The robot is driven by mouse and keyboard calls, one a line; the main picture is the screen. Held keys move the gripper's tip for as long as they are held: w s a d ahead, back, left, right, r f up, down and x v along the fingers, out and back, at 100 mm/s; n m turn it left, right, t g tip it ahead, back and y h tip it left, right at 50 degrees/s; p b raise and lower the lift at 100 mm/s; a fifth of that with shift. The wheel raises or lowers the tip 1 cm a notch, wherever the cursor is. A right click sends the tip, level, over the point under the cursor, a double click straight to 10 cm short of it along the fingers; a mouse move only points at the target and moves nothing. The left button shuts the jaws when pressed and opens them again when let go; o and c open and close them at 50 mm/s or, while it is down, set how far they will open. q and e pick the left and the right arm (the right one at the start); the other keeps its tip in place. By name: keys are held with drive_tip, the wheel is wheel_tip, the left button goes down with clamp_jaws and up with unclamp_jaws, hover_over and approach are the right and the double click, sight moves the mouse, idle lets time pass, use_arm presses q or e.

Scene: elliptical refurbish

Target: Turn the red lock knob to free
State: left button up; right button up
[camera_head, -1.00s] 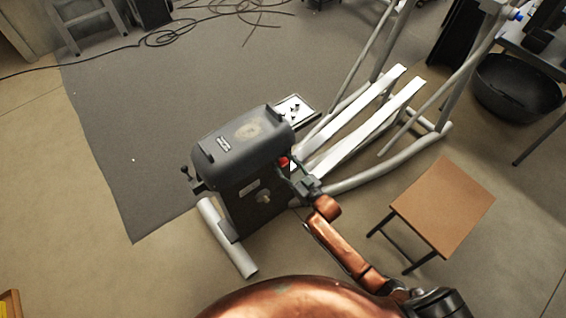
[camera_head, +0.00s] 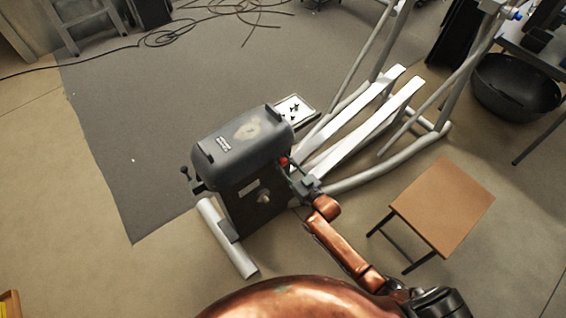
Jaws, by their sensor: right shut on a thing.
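The elliptical machine has a dark grey housing (camera_head: 243,150) with a worn patch on top. The small red lock knob (camera_head: 284,161) shows at the right side of the housing, beside its upper edge. My right gripper (camera_head: 291,172) reaches up from the lower right and is shut on the red lock knob; its fingers hide part of the knob. The knob's exact turn angle is too small to tell. My left gripper is not in view.
A stool with a brown seat (camera_head: 443,206) stands right of my right arm. White foot rails (camera_head: 365,120) extend behind the housing. A small tray (camera_head: 297,108) with dark parts lies behind it. A black tub (camera_head: 515,88) stands far right. The grey mat (camera_head: 130,130) is mostly clear at left.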

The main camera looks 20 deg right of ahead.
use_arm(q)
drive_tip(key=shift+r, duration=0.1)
use_arm(e)
drive_tip(key=shift+r+m+p, duration=0.1)
drive_tip(key=shift+m+p, duration=0.5)
drive_tip(key=shift+m, duration=0.8)
drive_tip(key=m+p, duration=0.1)
drive_tip(key=m, duration=0.2)
drive_tip(key=shift+m+p, duration=0.3)
drive_tip(key=shift+p, duration=0.05)
drive_tip(key=m, duration=0.3)
drive_tip(key=shift+m, duration=0.3)
drive_tip(key=m, duration=0.3)
drive_tip(key=shift+m, duration=0.4)
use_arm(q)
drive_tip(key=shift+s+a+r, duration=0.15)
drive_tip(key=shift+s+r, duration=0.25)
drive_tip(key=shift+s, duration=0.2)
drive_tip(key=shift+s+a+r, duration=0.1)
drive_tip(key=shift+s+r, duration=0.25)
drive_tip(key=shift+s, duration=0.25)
use_arm(e)
drive_tip(key=shift+f+m, duration=0.2)
drive_tip(key=shift+m, duration=1.9)
